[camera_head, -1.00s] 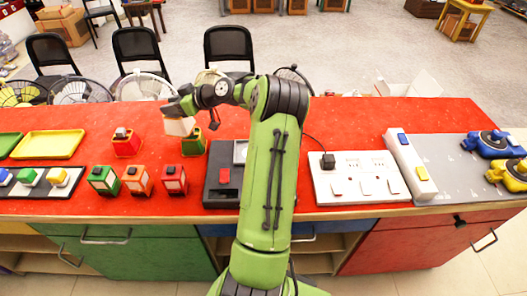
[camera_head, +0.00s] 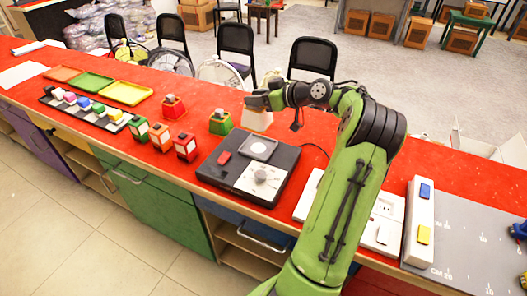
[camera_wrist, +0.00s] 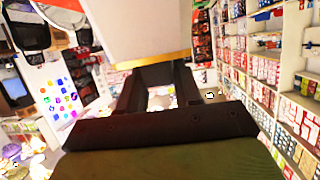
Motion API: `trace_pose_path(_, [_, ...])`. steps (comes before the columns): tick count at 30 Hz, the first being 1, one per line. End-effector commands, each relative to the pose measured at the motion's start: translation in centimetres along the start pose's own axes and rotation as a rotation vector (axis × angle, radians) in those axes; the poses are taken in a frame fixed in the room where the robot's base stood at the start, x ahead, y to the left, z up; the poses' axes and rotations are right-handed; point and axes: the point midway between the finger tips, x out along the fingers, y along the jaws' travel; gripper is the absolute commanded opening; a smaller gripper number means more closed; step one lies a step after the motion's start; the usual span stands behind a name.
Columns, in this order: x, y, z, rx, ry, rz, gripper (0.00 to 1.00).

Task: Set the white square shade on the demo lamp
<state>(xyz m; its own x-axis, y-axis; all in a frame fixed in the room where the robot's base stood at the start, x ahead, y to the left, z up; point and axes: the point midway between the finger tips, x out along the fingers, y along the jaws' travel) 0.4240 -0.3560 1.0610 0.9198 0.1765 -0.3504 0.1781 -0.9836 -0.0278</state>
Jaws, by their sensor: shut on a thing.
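My gripper (camera_head: 262,101) is shut on the white square shade (camera_head: 258,121) and holds it above the red counter, behind the black unit. In the wrist view the shade (camera_wrist: 125,25) fills the upper middle, with a tan lower edge, by my dark gripper fingers (camera_wrist: 165,75). The black unit (camera_head: 212,172) has a red switch, a grey square pad and a white panel with a round knob. A green base (camera_head: 221,123) with a dark top stands left of the shade, apart from it. I cannot tell which of these is the demo lamp.
A red base (camera_head: 172,107) and several small lanterns (camera_head: 186,147) stand to the left. Coloured trays (camera_head: 126,92) lie beyond them. A white socket board (camera_head: 383,232) and a white switch block (camera_head: 420,222) are at right. Black chairs (camera_head: 312,58) stand behind the counter (camera_head: 290,135).

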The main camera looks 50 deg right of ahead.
Motion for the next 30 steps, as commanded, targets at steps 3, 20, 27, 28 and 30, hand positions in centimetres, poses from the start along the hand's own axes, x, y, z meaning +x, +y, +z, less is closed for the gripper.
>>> trace_pose_path(3, [0.6,-0.1,2.2,-0.006,-0.008,-0.033,0.00])
trace_pose_path(20, [3.4,0.0,9.6,-0.011,-0.006,-0.032,0.00])
trace_pose_path(27, [3.5,0.1,10.0,-0.010,-0.007,-0.031,0.00])
trace_pose_path(28, [3.5,0.1,9.9,-0.010,-0.007,-0.031,0.37])
trace_pose_path(30, [3.5,0.1,9.9,-0.010,-0.008,-0.031,0.47])
